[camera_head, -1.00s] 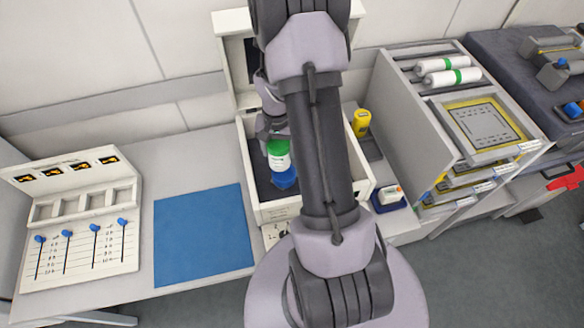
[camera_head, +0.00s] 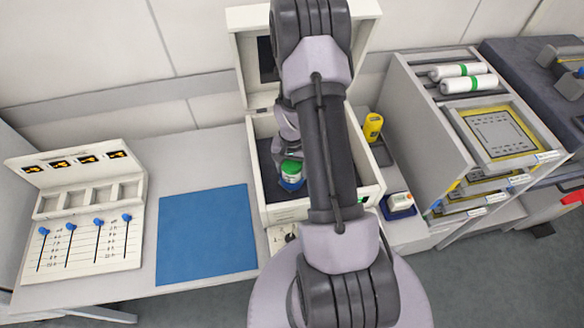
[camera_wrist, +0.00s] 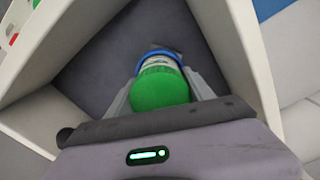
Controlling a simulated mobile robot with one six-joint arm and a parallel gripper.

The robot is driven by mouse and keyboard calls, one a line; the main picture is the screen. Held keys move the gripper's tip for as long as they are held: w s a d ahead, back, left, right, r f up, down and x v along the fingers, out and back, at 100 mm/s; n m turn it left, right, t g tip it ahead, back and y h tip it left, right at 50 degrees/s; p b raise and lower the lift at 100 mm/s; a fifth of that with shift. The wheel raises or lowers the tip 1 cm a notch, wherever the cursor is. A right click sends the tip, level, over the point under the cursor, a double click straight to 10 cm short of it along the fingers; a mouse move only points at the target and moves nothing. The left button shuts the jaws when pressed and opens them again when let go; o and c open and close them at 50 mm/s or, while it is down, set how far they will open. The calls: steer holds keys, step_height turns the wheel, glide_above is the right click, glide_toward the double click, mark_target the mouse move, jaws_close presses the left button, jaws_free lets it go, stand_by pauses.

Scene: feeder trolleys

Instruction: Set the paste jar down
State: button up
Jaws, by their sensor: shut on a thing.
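The paste jar (camera_head: 291,169) has a green lid and a white body. It stands inside the white open box, with a blue ring-like holder (camera_head: 292,185) around its lower part. In the wrist view the green lid (camera_wrist: 160,87) faces the camera and the blue ring (camera_wrist: 165,54) shows beyond it. My gripper (camera_wrist: 158,92) is shut on the jar, one finger on each side. In the head view my arm hides part of the gripper and box. Whether the jar's base touches the holder's bottom is hidden.
The white box (camera_head: 254,178) has raised walls close around my gripper and a raised lid (camera_head: 245,60) behind. A blue mat (camera_head: 206,233) and a slider panel (camera_head: 85,240) lie left. A yellow bottle (camera_head: 373,127) and a grey rack (camera_head: 425,130) stand right.

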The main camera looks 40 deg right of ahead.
steer(key=o, duration=1.8)
